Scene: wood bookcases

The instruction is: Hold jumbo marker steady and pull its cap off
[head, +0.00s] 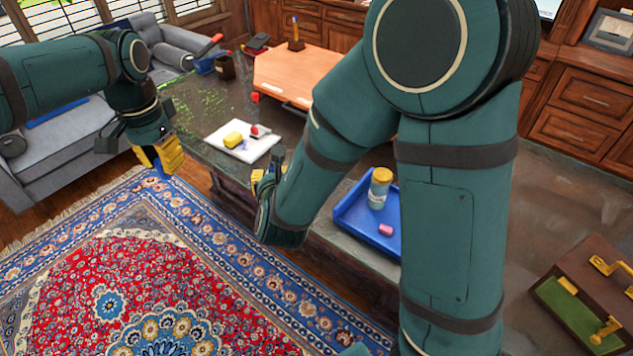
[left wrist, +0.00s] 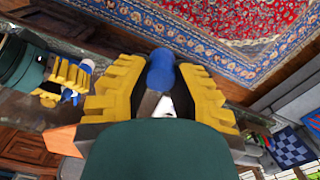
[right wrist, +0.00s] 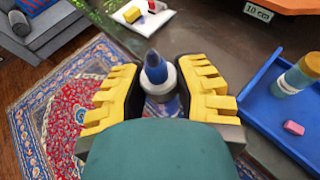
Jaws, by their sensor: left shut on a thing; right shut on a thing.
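My left gripper (head: 164,160) is shut on a blue cylindrical cap (left wrist: 160,72), held above the rug at the desk's left end. My right gripper (head: 264,181) is shut on the jumbo marker (right wrist: 157,82), which has a pale collar and a bare blue tip pointing up out of the fingers. The cap and marker are apart, with a clear gap between the two grippers. In the head view my right arm hides most of the marker. My right gripper (left wrist: 65,82) also shows at the left of the left wrist view.
A blue tray (head: 350,222) holds a jar (head: 379,188) and a pink eraser (head: 386,230). A white board (head: 226,150) carries a yellow block (head: 234,139) and a red item. An orange-brown board (head: 300,75) lies farther back. A green-lined wooden box (head: 575,300) stands at right.

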